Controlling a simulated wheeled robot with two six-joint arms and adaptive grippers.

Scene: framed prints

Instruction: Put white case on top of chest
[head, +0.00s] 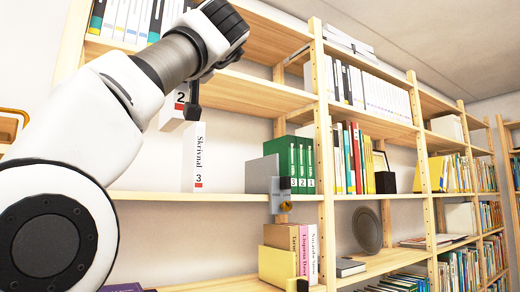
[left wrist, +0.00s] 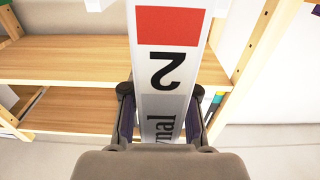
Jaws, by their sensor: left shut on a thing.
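A white case with a red patch and the number 2 (left wrist: 164,70) is between the fingers of my left gripper (left wrist: 163,108) in the left wrist view. In the head view this white case (head: 172,112) is partly hidden behind my left arm, above the shelf board. My left gripper (head: 197,92) is shut on it. A similar white case marked Skrivnal 3 (head: 193,165) stands upright on the shelf just below and to the right. I cannot make out a chest in either view. My right gripper is not in view.
Green binders (head: 293,160) and a grey bookend (head: 263,175) stand right of case 3 on the same shelf (head: 150,195). Wooden uprights (head: 322,130) divide the bookcase. A round grey plate (head: 367,230) leans on a lower shelf. The board (head: 240,92) above is largely bare.

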